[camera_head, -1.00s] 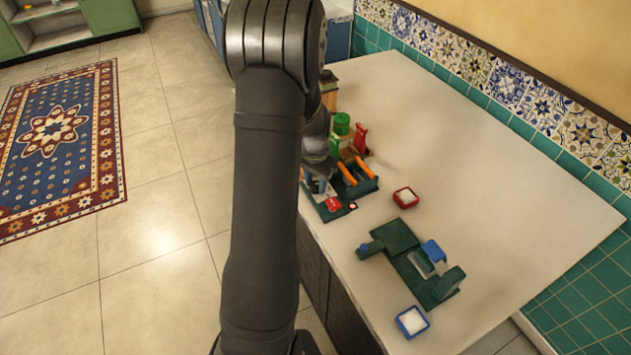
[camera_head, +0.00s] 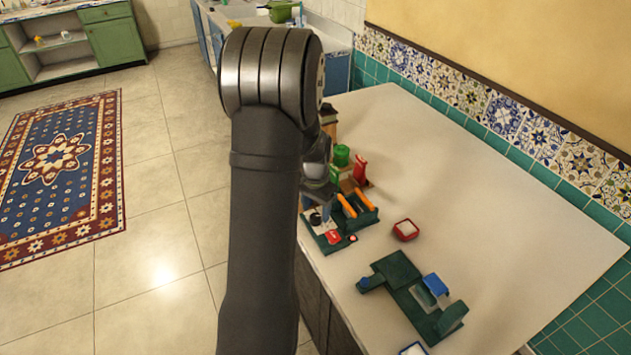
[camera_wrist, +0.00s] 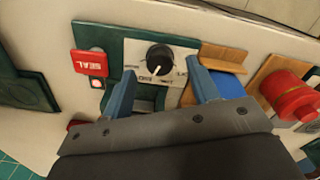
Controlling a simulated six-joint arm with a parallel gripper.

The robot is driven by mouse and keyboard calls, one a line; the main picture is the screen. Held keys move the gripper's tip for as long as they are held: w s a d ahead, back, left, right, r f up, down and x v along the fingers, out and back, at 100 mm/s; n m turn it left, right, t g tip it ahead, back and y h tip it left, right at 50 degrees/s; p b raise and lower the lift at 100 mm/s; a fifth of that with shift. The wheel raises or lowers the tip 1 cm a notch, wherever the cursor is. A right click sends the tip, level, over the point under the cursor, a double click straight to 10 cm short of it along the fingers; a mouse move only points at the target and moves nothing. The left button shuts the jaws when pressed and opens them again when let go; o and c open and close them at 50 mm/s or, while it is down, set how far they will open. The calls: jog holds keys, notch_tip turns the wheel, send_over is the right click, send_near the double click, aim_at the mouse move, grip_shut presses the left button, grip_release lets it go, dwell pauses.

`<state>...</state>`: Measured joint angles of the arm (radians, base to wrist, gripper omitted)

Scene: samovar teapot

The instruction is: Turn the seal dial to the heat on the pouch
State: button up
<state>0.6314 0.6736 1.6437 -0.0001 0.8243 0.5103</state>
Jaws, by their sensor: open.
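The seal dial is a round black knob (camera_wrist: 160,58) with a white pointer mark, on a pale plate with printed marks. A red tag reading SEAL (camera_wrist: 90,62) sits left of it in the wrist view. My gripper (camera_wrist: 161,72) is open, its two blue fingers on either side of the dial in the picture; I cannot tell whether they touch it. In the head view the green sealer base (camera_head: 326,243) with its red tag (camera_head: 333,237) stands at the counter's left edge, and my arm hides most of my gripper. I cannot make out the pouch or its heat mark.
A red knob-like piece (camera_wrist: 295,98) and a wooden block (camera_wrist: 225,55) are right of the dial. Orange bars (camera_head: 356,203), a green canister (camera_head: 341,155), a red-rimmed dish (camera_head: 405,230) and another green station (camera_head: 415,295) stand on the counter. Its right side is clear.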

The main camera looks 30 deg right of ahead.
notch_tip(320, 180, up, 15)
jog(key=shift+r, duration=0.1)
dwell(0.4)
jog(key=n, duration=1.8)
send_near(315, 216)
notch_tip(315, 216, down, 9)
jog(key=shift+m, duration=0.3)
jog(key=c, duration=1)
